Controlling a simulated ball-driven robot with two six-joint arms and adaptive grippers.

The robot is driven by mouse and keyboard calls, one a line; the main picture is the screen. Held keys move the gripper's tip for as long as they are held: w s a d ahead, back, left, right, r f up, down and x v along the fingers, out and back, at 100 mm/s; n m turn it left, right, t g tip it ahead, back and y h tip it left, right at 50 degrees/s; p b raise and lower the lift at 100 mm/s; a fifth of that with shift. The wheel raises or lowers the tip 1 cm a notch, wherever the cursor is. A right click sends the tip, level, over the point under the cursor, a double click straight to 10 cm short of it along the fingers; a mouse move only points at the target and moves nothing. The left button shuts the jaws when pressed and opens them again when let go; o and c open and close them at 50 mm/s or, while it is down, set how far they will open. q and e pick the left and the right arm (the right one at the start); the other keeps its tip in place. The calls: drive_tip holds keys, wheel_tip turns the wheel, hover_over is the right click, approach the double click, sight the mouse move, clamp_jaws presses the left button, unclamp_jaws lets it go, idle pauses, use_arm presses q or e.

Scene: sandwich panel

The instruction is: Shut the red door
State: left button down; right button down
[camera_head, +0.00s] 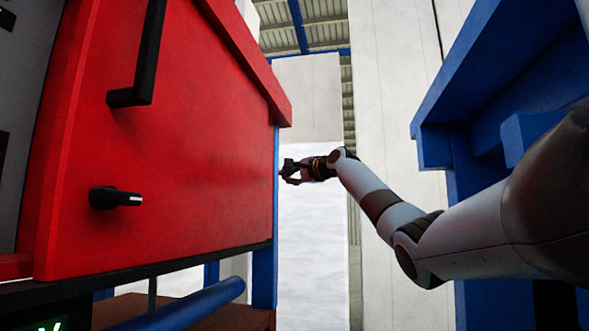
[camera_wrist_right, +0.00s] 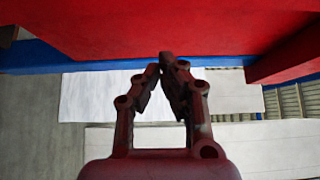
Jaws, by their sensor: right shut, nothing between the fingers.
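The red door (camera_head: 200,150) fills the left half of the head view, seen at a steep angle. It has a black bar handle (camera_head: 147,60) at the top and a black knob (camera_head: 115,198) lower left. From the head view I cannot tell how far it stands open. My right gripper (camera_head: 286,172) is just right of the door's far edge, shut and empty. In the right wrist view the shut fingertips (camera_wrist_right: 165,62) appear close against the red surface (camera_wrist_right: 160,28); whether they touch it I cannot tell. My left gripper is not in view.
A blue structure (camera_head: 480,85) stands on the right, beside my right arm. A blue tube (camera_head: 185,305) and a dark ledge lie below the door. Pale walls (camera_head: 310,100) are behind, with an open gap between the door and the blue structure.

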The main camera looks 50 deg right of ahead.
drive_tip(key=shift+w+a+p, duration=1.3)
drive_tip(key=shift+w+a, duration=0.05)
drive_tip(key=shift+w, duration=0.15)
